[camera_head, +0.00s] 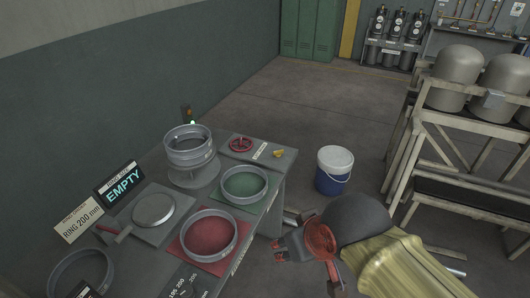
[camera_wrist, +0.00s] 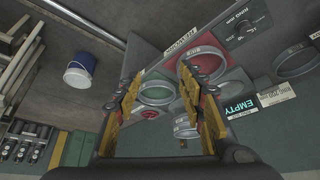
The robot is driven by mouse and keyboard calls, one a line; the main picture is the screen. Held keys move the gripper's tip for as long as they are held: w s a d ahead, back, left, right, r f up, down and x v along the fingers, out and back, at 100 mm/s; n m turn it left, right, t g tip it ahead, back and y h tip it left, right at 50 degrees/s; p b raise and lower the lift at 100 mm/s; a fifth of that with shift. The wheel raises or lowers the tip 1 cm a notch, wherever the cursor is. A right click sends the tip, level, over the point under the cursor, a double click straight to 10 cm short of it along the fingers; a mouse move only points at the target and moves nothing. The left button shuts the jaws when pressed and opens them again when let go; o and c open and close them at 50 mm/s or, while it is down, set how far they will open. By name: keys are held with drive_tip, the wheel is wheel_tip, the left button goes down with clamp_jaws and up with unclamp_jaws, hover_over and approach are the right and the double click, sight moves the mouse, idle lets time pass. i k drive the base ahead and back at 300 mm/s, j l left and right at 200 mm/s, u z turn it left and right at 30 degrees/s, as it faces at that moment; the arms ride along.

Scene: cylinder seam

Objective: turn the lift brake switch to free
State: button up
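A small yellow-orange knob (camera_head: 279,154), which looks like the brake switch, sits on the far right corner of the grey bench (camera_head: 272,192). A pale label (camera_head: 260,151) lies beside it, too small to read, and I cannot tell its setting. A red handwheel (camera_head: 241,143) is to its left and also shows in the wrist view (camera_wrist: 150,114). The knob is not clear in the wrist view; a finger may hide it. My gripper (camera_wrist: 160,82) is open with nothing between its yellow-padded fingers. In the head view my gripper (camera_head: 281,250) is right of the bench, apart from the knob.
A stack of grey rings (camera_head: 189,146) stands left of the handwheel. Green (camera_head: 245,184) and red (camera_head: 209,235) ring trays lie nearer. An "EMPTY" display (camera_head: 123,185) stands at left. A white-and-blue bucket (camera_head: 333,170) is on the floor. Racks with tanks (camera_head: 459,65) stand at right.

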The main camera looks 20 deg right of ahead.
sight(277, 153)
drive_tip(key=i+l+u, duration=0.25)
drive_tip(key=i+l, duration=0.65)
drive_tip(key=i, duration=0.05)
